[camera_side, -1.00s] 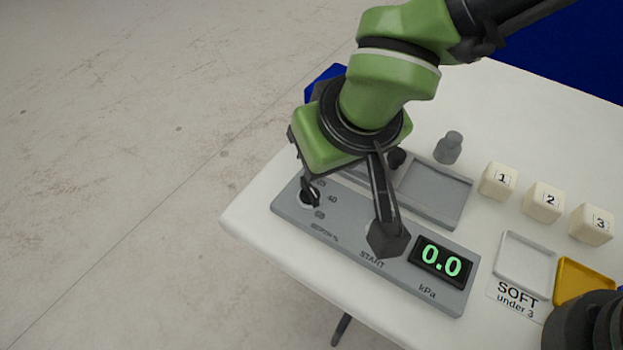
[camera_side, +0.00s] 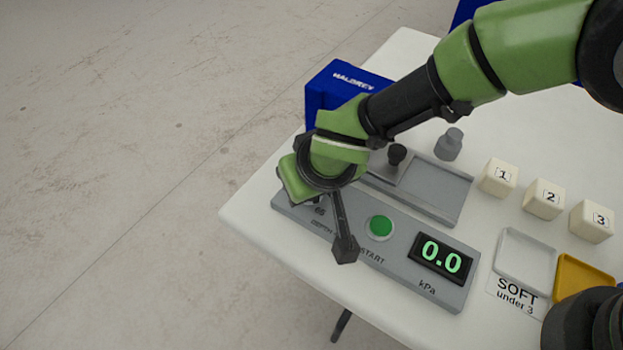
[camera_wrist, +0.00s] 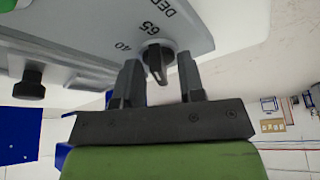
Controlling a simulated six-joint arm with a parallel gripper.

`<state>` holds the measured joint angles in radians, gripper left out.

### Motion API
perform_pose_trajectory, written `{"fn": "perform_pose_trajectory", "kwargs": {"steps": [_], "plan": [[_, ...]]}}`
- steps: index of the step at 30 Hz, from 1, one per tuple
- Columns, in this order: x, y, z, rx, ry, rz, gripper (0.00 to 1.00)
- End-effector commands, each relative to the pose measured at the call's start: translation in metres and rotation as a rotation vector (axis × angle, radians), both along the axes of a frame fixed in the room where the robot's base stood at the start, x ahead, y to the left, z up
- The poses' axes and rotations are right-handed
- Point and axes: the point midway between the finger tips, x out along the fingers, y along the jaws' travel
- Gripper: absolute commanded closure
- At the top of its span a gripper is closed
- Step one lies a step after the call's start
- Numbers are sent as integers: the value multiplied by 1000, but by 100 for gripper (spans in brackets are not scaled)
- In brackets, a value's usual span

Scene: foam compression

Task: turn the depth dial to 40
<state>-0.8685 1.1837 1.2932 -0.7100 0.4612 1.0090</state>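The depth dial (camera_wrist: 157,62) is a small dark knob on the grey control panel (camera_wrist: 75,22), with the marks 40 and 65 beside it in the wrist view. I cannot tell for sure which mark it points at. My gripper (camera_wrist: 160,82) is open, with one finger on each side of the knob and gaps visible between. In the side view my gripper hides the dial at the left end of the panel (camera_side: 400,283); one dark finger shows (camera_side: 344,248) over the panel's front edge.
The green START button (camera_side: 380,227) and a display (camera_side: 440,258) reading 0.0 kPa are right of the gripper. Behind are a blue press housing (camera_side: 345,88) and a black knob (camera_side: 397,154). Numbered foam blocks (camera_side: 543,200) and trays (camera_side: 526,262) stand right.

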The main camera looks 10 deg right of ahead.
Motion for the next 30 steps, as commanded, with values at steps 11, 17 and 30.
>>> {"fn": "perform_pose_trajectory", "kwargs": {"steps": [11,17,30], "plan": [[0,0,0,0,0,0,100],[0,0,0,-1,1,12,100],[0,-2,1,0,1,243,100]]}}
